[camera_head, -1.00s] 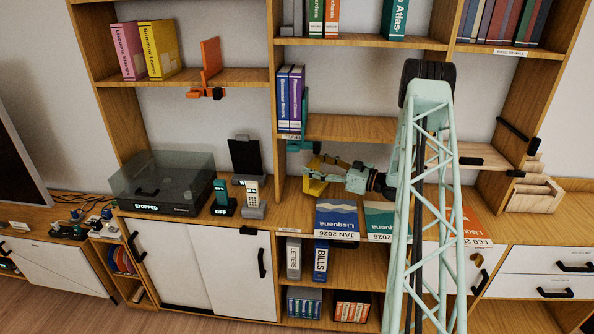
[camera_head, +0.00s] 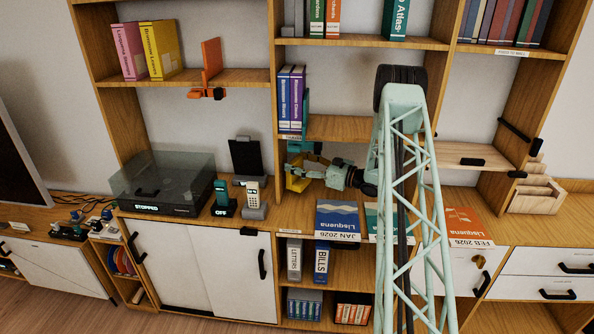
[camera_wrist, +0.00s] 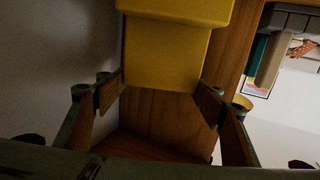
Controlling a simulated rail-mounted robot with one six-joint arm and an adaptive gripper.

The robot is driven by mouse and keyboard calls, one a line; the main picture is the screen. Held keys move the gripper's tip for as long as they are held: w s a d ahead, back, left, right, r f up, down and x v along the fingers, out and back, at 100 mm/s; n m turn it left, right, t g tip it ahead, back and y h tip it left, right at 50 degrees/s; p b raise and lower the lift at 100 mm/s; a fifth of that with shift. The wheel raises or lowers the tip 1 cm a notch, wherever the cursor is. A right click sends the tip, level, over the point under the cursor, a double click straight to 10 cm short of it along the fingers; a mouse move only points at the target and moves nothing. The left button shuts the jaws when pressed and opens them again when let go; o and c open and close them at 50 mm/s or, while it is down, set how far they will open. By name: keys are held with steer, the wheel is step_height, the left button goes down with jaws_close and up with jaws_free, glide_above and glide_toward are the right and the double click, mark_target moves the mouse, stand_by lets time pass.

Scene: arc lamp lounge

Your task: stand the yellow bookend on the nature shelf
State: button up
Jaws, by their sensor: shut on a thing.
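The yellow bookend (camera_head: 294,183) is in my gripper (camera_head: 307,174), low in the middle bay in front of the back wall, just above the cabinet top. In the wrist view the yellow bookend (camera_wrist: 165,50) fills the top middle, with the fingers of my gripper (camera_wrist: 160,92) on either side of its lower end. Its lower tip and part of its plate are hidden in the head view. The upper middle shelf (camera_head: 360,42) holds books, one reading "Gardens", and a green "Atlas". I cannot read a label that says nature.
Blue and purple business books (camera_head: 290,98) with a teal bookend (camera_head: 305,112) stand on the shelf above my gripper. An orange bookend (camera_head: 211,62) is on the left shelf. Calendars (camera_head: 337,220) lie on the cabinet top. The upper middle shelf has room between its books.

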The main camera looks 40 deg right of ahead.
steer(key=shift+f+b, duration=0.3)
steer(key=shift+f, duration=1.4)
steer(key=shift+f, duration=0.1)
steer(key=o, duration=1.8)
steer(key=shift+c, duration=0.2)
steer(key=v, duration=1.2)
steer(key=shift+p, duration=0.45)
